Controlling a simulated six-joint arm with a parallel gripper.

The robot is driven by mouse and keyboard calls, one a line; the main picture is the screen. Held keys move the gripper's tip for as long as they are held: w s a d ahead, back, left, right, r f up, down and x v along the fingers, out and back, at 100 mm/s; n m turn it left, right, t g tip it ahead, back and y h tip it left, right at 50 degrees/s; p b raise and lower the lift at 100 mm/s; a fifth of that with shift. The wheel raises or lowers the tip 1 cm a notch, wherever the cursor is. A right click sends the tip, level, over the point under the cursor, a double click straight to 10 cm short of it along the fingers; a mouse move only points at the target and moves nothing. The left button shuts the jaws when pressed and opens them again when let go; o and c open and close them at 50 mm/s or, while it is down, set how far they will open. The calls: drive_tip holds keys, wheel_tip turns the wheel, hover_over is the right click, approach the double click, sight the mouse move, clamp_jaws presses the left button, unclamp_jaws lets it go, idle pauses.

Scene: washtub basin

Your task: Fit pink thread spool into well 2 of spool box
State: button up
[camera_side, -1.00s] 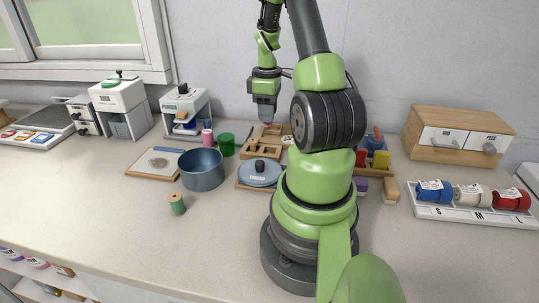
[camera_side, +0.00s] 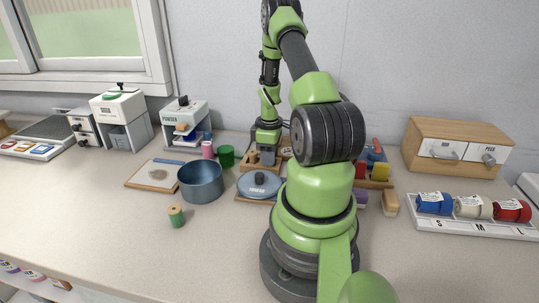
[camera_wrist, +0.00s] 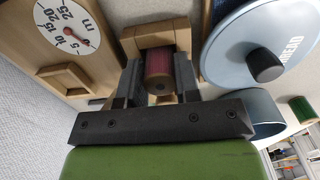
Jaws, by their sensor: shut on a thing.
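In the wrist view my gripper (camera_wrist: 157,80) is shut on the pink thread spool (camera_wrist: 158,63), whose wooden end faces the camera. The wooden spool box (camera_wrist: 130,44) surrounds the far part of the spool, between and beyond the fingertips. How deep the spool sits, and which well it is at, I cannot tell. In the side view my gripper (camera_side: 268,157) is low over the spool box (camera_side: 249,159), and the held spool is hidden there.
A blue lid (camera_wrist: 262,45) lies close to the right of the gripper; a wooden dial box (camera_wrist: 62,28) is close on its left. In the side view stand a blue pot (camera_side: 201,182), a green can (camera_side: 226,156) and a pink cylinder (camera_side: 207,149). A green spool (camera_side: 176,216) stands in front.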

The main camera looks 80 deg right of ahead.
drive_tip(key=shift+f, duration=0.25)
drive_tip(key=shift+f, duration=0.4)
drive_tip(key=o, duration=0.8)
drive_tip(key=shift+d, duration=0.1)
drive_tip(key=shift+c, duration=0.2)
drive_tip(key=shift+o, duration=0.7)
wheel_tip(320, 180, up, 13)
drive_tip(key=w+a+r+m+t+h, duration=0.1)
drive_tip(key=w+a+r+t, duration=0.1)
drive_tip(key=w+a+r, duration=0.35)
drive_tip(key=w+a+r+m+t, duration=0.1)
drive_tip(key=w+a+r, duration=0.2)
drive_tip(key=a+r, duration=0.4)
drive_tip(key=s+a+r+m+t+y, duration=0.1)
drive_tip(key=s+a+r+t, duration=0.1)
drive_tip(key=a, duration=0.7)
drive_tip(key=s+a+r+m+t+y, duration=0.1)
drive_tip(key=s+a, duration=0.3)
drive_tip(key=a, duration=0.6)
drive_tip(key=shift+s+a+r+t+y, duration=0.25)
drive_tip(key=shift+s+r+t+y, duration=0.25)
drive_tip(key=shift+r, duration=0.4)
